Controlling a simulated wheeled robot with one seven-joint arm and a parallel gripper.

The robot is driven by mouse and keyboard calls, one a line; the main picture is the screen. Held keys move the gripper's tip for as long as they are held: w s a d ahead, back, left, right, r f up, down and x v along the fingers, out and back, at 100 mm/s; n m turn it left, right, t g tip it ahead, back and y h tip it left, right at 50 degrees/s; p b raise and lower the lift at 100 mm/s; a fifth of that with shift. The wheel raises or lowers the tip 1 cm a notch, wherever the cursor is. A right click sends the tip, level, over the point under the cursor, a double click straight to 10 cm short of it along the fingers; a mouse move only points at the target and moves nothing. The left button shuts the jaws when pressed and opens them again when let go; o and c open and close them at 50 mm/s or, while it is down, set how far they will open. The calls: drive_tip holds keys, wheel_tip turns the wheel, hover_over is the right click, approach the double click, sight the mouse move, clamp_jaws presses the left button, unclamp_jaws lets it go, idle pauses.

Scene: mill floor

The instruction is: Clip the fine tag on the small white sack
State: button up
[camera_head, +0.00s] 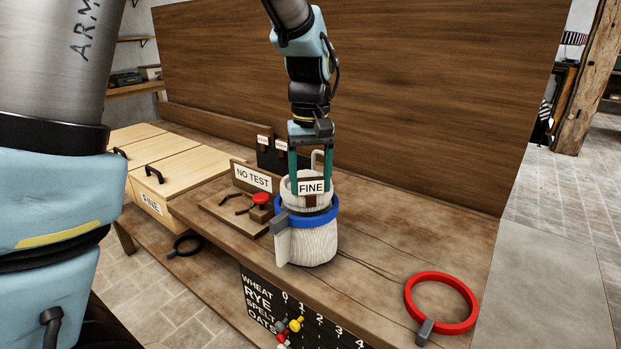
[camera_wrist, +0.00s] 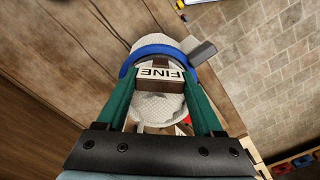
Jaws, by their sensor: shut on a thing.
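The small white sack (camera_head: 312,243) stands upright on the wooden bench, and it also shows in the wrist view (camera_wrist: 148,108). A blue ring (camera_head: 318,220) with a grey handle is around its neck. My gripper (camera_head: 311,183) points down over the sack's top. Its green fingers are shut on the fine tag (camera_head: 311,188), a white plate marked FINE with a brown block. In the wrist view the brown block sits between the fingertips and the tag (camera_wrist: 161,72) lies against the sack's top. I cannot tell whether the tag is gripping the cloth.
A red ring (camera_head: 441,303) lies at the bench's right front.

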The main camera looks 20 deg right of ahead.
idle(0.3)
drive_tip(key=o, duration=1.3)
drive_tip(key=shift+o, duration=0.2)
drive_tip(key=shift+r, duration=0.1)
wheel_tip(320, 180, up, 11)
drive_tip(key=b, duration=0.1)
drive_tip(key=shift+b, duration=0.3)
drive_tip(key=shift+f, duration=0.25)
